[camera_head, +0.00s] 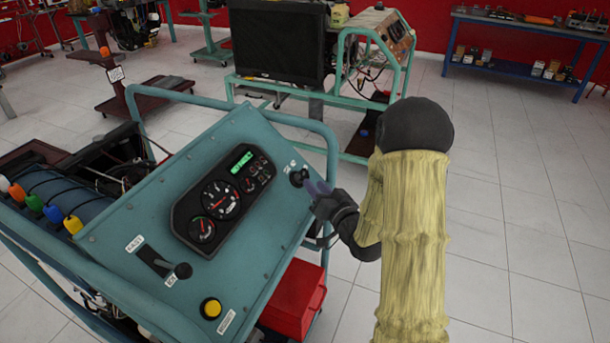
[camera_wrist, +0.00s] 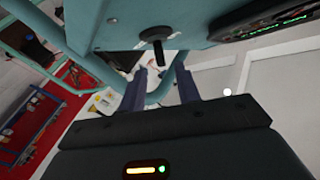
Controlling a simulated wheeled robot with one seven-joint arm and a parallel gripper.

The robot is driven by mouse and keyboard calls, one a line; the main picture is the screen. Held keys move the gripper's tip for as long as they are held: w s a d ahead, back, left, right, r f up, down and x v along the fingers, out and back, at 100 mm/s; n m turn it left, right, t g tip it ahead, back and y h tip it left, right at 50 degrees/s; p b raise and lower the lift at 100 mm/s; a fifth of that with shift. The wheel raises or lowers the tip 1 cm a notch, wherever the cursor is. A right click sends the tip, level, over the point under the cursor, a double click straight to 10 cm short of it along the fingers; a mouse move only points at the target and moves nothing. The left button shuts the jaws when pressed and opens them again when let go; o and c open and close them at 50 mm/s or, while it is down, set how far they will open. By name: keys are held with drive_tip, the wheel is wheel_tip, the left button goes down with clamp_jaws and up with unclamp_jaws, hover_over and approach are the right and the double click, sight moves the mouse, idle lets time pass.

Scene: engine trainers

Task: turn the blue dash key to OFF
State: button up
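The dash key (camera_head: 297,178) is a small dark piece on the upper right part of the teal-blue dash panel (camera_head: 245,285), beside small markings. In the wrist view the key (camera_wrist: 154,40) looks black, with a round head and a thin stem hanging down in the picture. My gripper (camera_head: 316,187) is at the panel's right edge, its fingers pointing at the key. The wrist view shows my gripper (camera_wrist: 160,66) open, with the key's stem end near the gap between the fingertips. The fingers look apart from the key; exact depth is unclear.
A gauge cluster (camera_head: 223,200), a black lever (camera_head: 163,263) and a yellow button (camera_head: 211,308) are on the panel. A teal tube frame (camera_head: 333,150) runs around its right side. A red box (camera_head: 293,300) is below. Floor to the right is clear.

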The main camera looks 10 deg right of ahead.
sight(305, 174)
drive_tip(key=x, duration=0.6)
drive_tip(key=shift+w+a, duration=0.15)
drive_tip(key=shift+w, duration=0.15)
drive_tip(key=shift+c, duration=0.2)
clamp_jaws()
